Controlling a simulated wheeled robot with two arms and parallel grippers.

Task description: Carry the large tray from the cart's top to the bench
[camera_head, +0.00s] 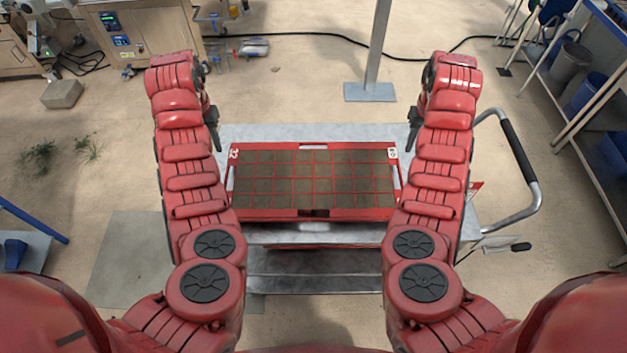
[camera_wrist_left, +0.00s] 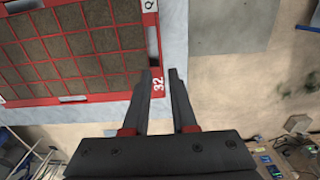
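The large tray (camera_head: 270,214) is red with a grid of soil-filled cells and lies flat on the metal cart's top (camera_head: 300,132). Its corner marked 32 and a slot in its end rim show in the left wrist view (camera_wrist_left: 75,99). My left gripper (camera_head: 213,131) is beside the tray's left end. In the left wrist view its two fingers (camera_wrist_left: 161,72) are apart, with the tray's corner and bare cart top showing between them; contact cannot be told. My right gripper (camera_head: 411,128) is beside the tray's right end, its fingers seen edge-on and partly hidden by my arm.
The cart's handle (camera_head: 522,165) curves out on the right. A wood-fronted bench (camera_head: 150,33) stands at the back left, and a metal shelf rack (camera_head: 575,115) at the right. A post (camera_head: 370,92) stands behind the cart. A grey block (camera_head: 62,94) and plants lie on the floor at left.

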